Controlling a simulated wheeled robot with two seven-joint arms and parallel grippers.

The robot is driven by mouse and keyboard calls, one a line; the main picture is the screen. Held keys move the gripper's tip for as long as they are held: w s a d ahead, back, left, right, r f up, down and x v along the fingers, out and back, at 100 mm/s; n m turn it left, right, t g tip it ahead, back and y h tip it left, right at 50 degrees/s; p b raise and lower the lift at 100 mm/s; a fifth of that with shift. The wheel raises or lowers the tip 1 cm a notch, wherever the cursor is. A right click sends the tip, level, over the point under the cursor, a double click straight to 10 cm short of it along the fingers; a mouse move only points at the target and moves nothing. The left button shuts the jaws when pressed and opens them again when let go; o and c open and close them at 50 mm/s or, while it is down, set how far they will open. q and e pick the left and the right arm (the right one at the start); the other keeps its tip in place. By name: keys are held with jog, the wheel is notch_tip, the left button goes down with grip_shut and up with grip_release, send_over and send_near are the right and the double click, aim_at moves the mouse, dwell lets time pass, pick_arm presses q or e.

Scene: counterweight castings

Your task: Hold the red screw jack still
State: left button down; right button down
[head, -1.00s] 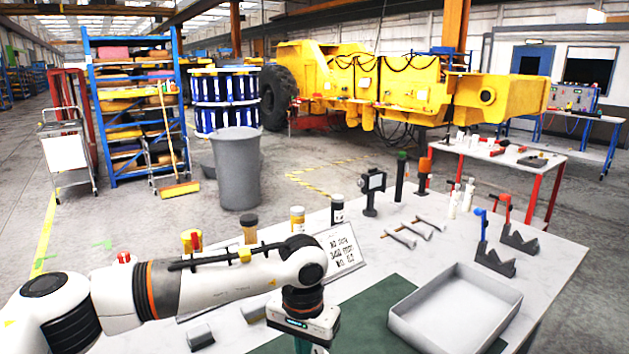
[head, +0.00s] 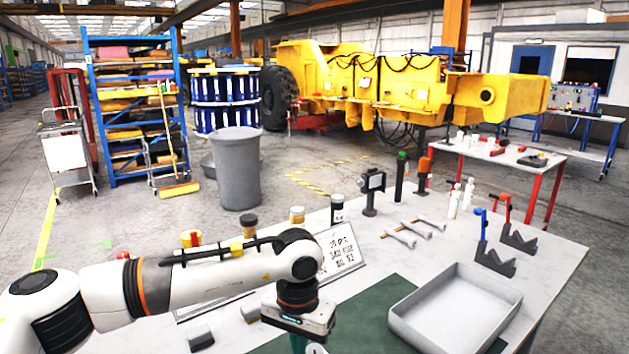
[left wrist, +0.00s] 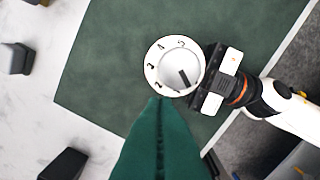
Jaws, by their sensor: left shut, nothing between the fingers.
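My left gripper (head: 298,344) hangs over the green mat at the bottom edge of the head view; only the upper part of its green fingers shows. In the left wrist view its green fingers (left wrist: 158,115) are together with nothing between them, their tips close below a white round dial (left wrist: 153,76) with dark marks. My right gripper (left wrist: 213,80) is beside the dial on its right; its fingers are hidden, so I cannot tell whether it grips. A white rounded top (head: 316,349) shows beside my left gripper. I cannot make out a red screw jack for certain.
A grey tray (head: 455,308) lies right of the green mat (head: 378,310). A sign (head: 342,250), jars, a black stand (head: 372,195), an orange-topped tool (head: 424,168) and V-blocks (head: 495,258) stand on the bench. Dark blocks (left wrist: 18,60) lie left of the mat.

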pick_arm(q)
notch_tip(320, 180, up, 5)
jog(key=shift+f, duration=0.1)
dwell(0.3)
jog(key=shift+s+d+f, duration=0.15)
jog(key=shift+d+f, duration=0.3)
jog(key=shift+f, duration=0.55)
jog(key=shift+s+d+f, duration=0.15)
jog(key=shift+d+f, duration=0.3)
jog(key=shift+f, duration=0.6)
jog(key=shift+s+d+f, duration=0.15)
jog(key=shift+d+f, duration=0.3)
jog(key=shift+f, duration=0.55)
jog(key=shift+w, duration=0.2)
